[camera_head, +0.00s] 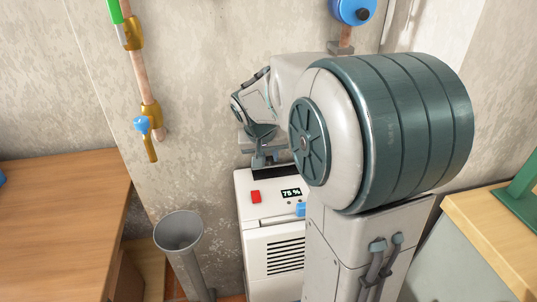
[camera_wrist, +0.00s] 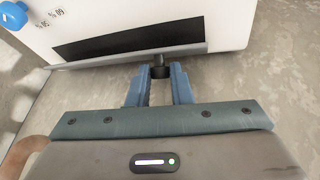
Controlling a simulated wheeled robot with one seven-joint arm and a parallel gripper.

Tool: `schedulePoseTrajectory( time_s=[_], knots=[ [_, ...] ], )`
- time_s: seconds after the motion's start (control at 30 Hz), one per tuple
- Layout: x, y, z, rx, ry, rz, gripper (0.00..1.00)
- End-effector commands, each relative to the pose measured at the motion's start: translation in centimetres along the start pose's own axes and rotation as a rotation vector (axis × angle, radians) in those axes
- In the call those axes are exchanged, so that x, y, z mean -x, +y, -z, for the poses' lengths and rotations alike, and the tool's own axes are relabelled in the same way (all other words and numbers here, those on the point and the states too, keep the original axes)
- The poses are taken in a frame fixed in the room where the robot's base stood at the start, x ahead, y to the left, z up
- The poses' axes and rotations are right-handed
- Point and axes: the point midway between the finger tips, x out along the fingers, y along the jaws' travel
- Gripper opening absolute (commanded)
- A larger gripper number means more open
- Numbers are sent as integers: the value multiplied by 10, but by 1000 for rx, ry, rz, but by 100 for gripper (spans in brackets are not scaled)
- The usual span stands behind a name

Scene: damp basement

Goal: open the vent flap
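The white dehumidifier-like unit (camera_head: 272,215) stands against the wall, with a dark slot along its top. In the wrist view the black slot (camera_wrist: 125,38) shows in the white casing, with the grey vent flap (camera_wrist: 105,61) as a strip along its edge. A small dark tab (camera_wrist: 160,71) sticks out from the flap. My gripper (camera_wrist: 161,72) has its blue fingertips on both sides of this tab and looks shut on it. In the head view my gripper (camera_head: 264,160) is at the unit's top, partly hidden by my arm. The flap's exact angle is hard to tell.
A grey tube (camera_head: 181,232) stands to the left. A wooden table (camera_head: 60,215) is at left, another worktop (camera_head: 497,225) at right. A pipe with a valve (camera_head: 150,112) runs down the wall.

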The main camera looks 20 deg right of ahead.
Motion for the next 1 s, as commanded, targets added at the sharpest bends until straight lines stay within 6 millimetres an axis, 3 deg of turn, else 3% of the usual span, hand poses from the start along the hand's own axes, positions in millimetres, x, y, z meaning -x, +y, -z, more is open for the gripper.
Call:
schedulePoseTrajectory(
  time_s=[0.9,0.93,1.0],
  knots=[
    [0,-2,8,29,-125,-16,0],
    [0,-2,8,29,-125,-16,28],
    [0,-2,8,29,-126,-16,41]
  ],
)
